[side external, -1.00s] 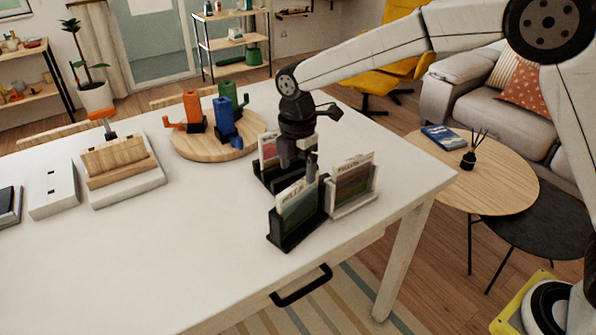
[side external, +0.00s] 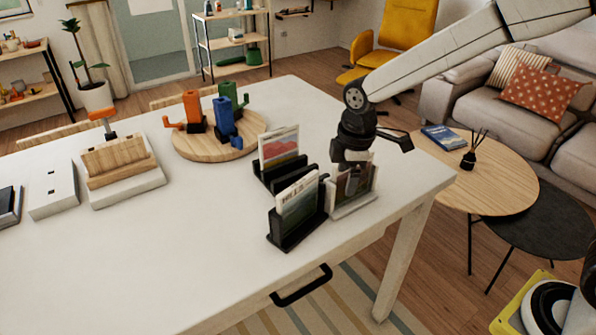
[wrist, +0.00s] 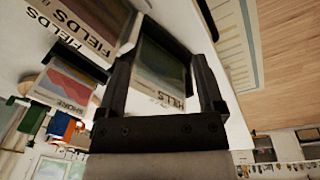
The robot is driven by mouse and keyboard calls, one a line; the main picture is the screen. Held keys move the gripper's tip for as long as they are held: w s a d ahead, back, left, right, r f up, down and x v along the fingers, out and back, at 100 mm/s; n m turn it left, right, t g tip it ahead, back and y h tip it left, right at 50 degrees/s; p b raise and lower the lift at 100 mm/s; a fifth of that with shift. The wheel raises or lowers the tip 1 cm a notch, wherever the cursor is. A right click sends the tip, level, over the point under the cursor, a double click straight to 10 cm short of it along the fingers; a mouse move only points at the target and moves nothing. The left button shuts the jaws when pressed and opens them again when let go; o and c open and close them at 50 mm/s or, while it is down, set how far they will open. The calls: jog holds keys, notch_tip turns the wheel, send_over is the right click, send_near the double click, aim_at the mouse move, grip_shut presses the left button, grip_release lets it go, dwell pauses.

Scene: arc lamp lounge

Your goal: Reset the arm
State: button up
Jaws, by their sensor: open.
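That card (side external: 297,207) stands in the front black holder (side external: 290,236) in the side view. A card with red hills (side external: 279,147), labelled SHORE in the wrist view (wrist: 66,88), stands in the back black holder (side external: 266,178). A FIELDS card (wrist: 85,30) also shows.
A round wooden board (side external: 190,148) bears orange, blue and green mugs. A wooden block on a white base (side external: 130,190), a white box (side external: 52,190) and a dark item (side external: 8,205) are at left. The white table's (side external: 140,265) front left is bare.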

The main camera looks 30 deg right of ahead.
jog(key=s+d+f+m, duration=0.1)
jog(key=s+d+m, duration=0.3)
jog(key=s+m, duration=0.2)
jog(key=s+d+f+m+t, duration=0.1)
jog(key=s+d+f+m, duration=0.1)
jog(key=s+d+m, duration=0.2)
jog(key=shift+s+f+m+t, duration=0.3)
jog(key=shift+s+m, duration=0.9)
jog(key=shift+s, duration=0.85)
